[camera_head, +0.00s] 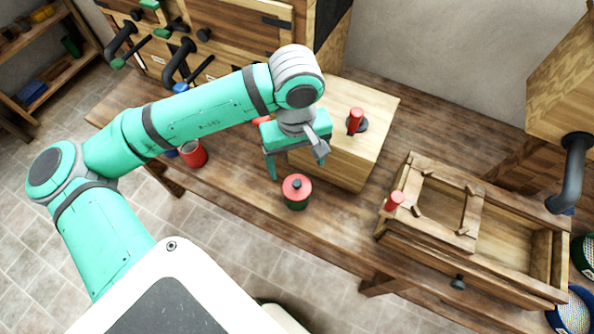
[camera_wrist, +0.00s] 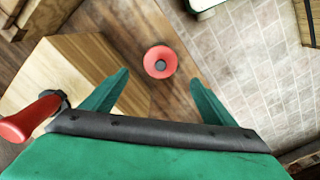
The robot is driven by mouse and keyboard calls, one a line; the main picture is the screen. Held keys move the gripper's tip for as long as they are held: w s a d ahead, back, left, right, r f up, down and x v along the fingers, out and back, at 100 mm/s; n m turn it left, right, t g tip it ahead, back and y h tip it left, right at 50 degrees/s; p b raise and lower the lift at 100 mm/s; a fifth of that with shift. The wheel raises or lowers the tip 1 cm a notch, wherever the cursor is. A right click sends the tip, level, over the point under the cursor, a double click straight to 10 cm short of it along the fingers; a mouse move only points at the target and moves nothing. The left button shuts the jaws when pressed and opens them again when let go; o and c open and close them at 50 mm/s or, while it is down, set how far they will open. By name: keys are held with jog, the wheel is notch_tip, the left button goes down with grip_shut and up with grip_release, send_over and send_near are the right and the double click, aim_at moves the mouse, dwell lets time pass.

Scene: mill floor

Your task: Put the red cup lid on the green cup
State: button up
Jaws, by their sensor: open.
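The red cup lid (camera_head: 297,186) sits on top of the green cup (camera_head: 297,204), looking level, with a small dark knob in its middle. The cup stands upright near the front edge of the wooden table, and only a dark green strip of it shows under the lid. My gripper (camera_head: 296,166) is open and empty, pointing down just behind and above the lid. In the wrist view the lid (camera_wrist: 160,61) appears from above, ahead of and between my spread fingers (camera_wrist: 159,80), touching neither. The lid hides the cup there.
A pale wooden block with a red-handled lever (camera_head: 355,121) stands behind the cup. A red cup (camera_head: 193,153) stands to the left, partly behind my arm. A wooden frame (camera_head: 470,232) with a red knob lies to the right. Table between cup and frame is clear.

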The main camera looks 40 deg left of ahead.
jog(key=shift+r, duration=1.3)
jog(key=s+a+f+n, duration=0.1)
jog(key=s+a+f, duration=0.2)
jog(key=s+f, duration=0.3)
jog(key=s+a+f+n, duration=0.2)
jog(key=s+a+f, duration=0.2)
jog(key=s+f, duration=0.25)
jog(key=s+d+f+t, duration=0.3)
jog(key=s+d+f, duration=0.1)
jog(key=s+f, duration=0.75)
jog(key=w+d+f+m+t, duration=0.2)
jog(key=d+f+m+t, duration=0.2)
jog(key=d+m, duration=0.15)
jog(key=w+d+r+m+t, duration=0.3)
jog(key=d+r, duration=0.3)
jog(key=d, duration=0.4)
jog(key=w+d+r+m+t, duration=0.3)
jog(key=d+r+m+t, duration=0.2)
jog(key=d, duration=0.6)
jog(key=shift+w+d+r+m, duration=0.2)
jog(key=shift+r+m, duration=0.15)
jog(key=shift+m, duration=0.2)
